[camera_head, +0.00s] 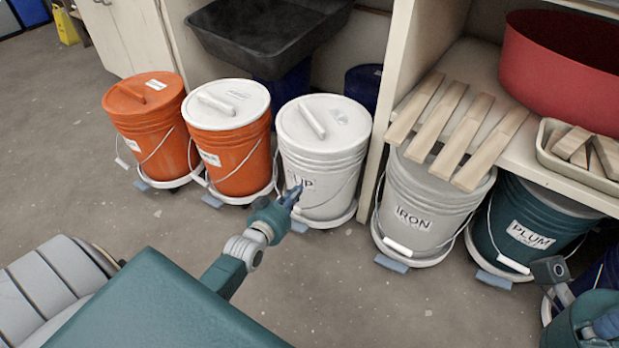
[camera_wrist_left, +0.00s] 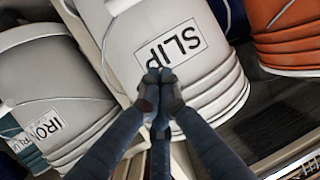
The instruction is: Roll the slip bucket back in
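The white slip bucket (camera_head: 318,150) has a white lid and stands upright on a low white dolly (camera_head: 330,220), just left of the shelf's upright panel. My left gripper (camera_head: 294,194) is in front of its lower front and covers part of the label. In the left wrist view, the slip bucket (camera_wrist_left: 165,25) shows its SLIP label, and the left fingertips (camera_wrist_left: 160,76) are together at the label's edge with nothing visible between them. Whether they touch the bucket is unclear. My right gripper (camera_head: 580,300) is partly in view at the lower right, its fingers unclear.
Two orange buckets, one with an orange lid (camera_head: 145,108) and one with a white lid (camera_head: 230,135), stand left of it. IRON (camera_head: 425,205) and PLUM (camera_head: 530,225) buckets stand right, under a shelf (camera_head: 470,62). A dark sink (camera_head: 265,32) is behind. Floor in front is clear.

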